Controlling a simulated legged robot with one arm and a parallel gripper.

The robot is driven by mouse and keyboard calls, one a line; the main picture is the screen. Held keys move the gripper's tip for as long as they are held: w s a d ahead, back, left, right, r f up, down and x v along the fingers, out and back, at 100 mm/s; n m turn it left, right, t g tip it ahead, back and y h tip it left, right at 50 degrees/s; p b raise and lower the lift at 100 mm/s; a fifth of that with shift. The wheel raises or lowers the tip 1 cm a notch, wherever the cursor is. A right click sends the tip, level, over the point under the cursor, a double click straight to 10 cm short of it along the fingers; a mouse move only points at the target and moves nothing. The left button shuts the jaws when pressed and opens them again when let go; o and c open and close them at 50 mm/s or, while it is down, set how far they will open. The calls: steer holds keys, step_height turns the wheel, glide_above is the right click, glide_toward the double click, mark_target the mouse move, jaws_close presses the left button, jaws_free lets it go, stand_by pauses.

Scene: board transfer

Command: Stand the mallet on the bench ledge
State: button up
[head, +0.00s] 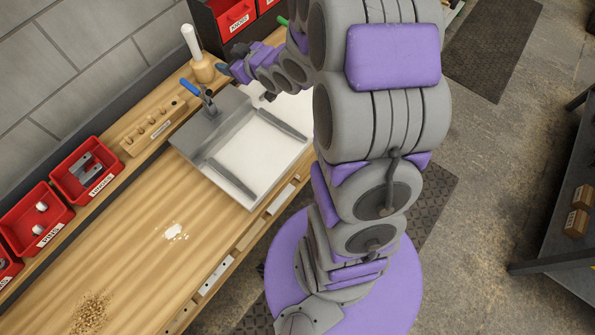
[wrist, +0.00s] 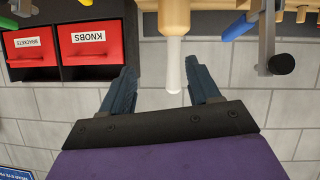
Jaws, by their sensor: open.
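The mallet has a pale wooden head (head: 203,69) and a white handle (head: 191,41). In the head view it stands upright, head down, on the wooden bench ledge (head: 168,98) at the back of the bench. My gripper (head: 222,70) is close beside the mallet on its right. In the wrist view, which looks upside down, the mallet's handle (wrist: 173,68) shows between the spread fingers of my gripper (wrist: 160,72), with a gap on each side. My gripper is open and empty. The foot of the mallet head is partly cut off in the wrist view.
A grey tray fixture (head: 211,160) with a blue-handled clamp (head: 191,87) sits just in front of the ledge. Red bins (head: 87,171) and a pegged wooden block (head: 150,130) line the ledge. Red drawers (head: 235,17) stand behind.

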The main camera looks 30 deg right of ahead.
steer(key=s+d+r+m+g+h, duration=0.15)
steer(key=s+g, duration=0.25)
steer(key=s, duration=0.5)
steer(key=s+r+m+g+h, duration=0.1)
steer(key=s+m+g+h, duration=0.15)
steer(key=s, duration=0.55)
steer(key=s+a+r+g, duration=0.1)
steer(key=s+a+g, duration=0.1)
steer(key=s, duration=0.5)
steer(key=s+a+r+g, duration=0.1)
steer(key=s+a+g, duration=0.2)
steer(key=s, duration=0.5)
steer(key=s+a+r+g+y, duration=0.1)
steer(key=s+a+r+g, duration=0.1)
steer(key=s, duration=0.6)
steer(key=shift+a+m+g, duration=0.3)
steer(key=shift+a+g, duration=0.05)
steer(key=shift+a, duration=0.25)
